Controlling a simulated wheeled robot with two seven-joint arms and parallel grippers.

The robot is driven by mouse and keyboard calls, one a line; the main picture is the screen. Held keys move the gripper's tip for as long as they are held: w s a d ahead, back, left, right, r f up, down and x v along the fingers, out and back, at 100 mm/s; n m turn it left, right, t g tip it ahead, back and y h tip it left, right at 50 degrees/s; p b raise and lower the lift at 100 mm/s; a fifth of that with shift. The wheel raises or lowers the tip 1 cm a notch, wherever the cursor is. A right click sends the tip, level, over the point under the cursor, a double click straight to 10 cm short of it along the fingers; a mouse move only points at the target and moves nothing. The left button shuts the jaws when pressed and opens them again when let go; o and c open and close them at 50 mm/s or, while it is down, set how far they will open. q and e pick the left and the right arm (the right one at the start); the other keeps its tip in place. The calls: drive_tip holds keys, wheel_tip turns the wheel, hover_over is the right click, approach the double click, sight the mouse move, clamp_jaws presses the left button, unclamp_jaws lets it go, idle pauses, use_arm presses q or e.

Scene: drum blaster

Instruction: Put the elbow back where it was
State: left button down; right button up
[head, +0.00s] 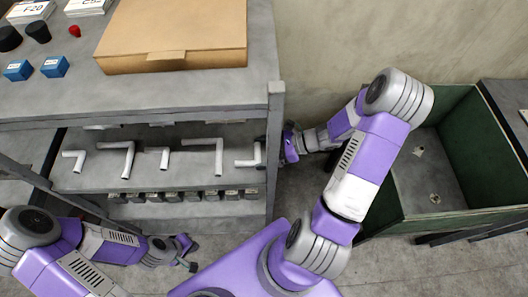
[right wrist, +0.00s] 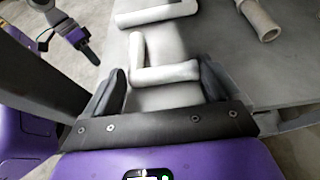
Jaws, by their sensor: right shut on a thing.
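A white elbow (head: 249,159) is at the right end of the shelf under the bench top, beside the corner post. It also shows in the right wrist view (right wrist: 166,73), between the two dark fingers. My right gripper (head: 268,146) reaches in past the post from the right, and its fingers are partly hidden there. In the right wrist view the right gripper (right wrist: 163,88) is shut on the elbow, which lies at or just above the shelf surface; I cannot tell which. My left gripper (head: 188,255) is low in front of the shelves, away from the elbow; its jaw opening is unclear.
Several other white pipe pieces, such as a bent one (head: 204,150), lie along the shelf (head: 130,181). A row of dark small blocks (head: 180,196) is below. The metal post (head: 274,130) stands close to my right gripper. A green bin (head: 465,117) is at the right.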

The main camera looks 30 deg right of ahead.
drive_tip(key=shift+f, duration=0.15)
drive_tip(key=o, duration=0.9)
drive_tip(key=shift+s+d+r, duration=0.1)
drive_tip(key=shift+d+r, duration=0.05)
drive_tip(key=shift+r, duration=0.15)
drive_tip(key=p+v, duration=0.2)
drive_tip(key=v, duration=0.9)
drive_tip(key=shift+s+d+r+p, duration=0.15)
drive_tip(key=shift+d+p, duration=0.15)
drive_tip(key=shift+p, duration=0.1)
drive_tip(key=shift+s, duration=0.1)
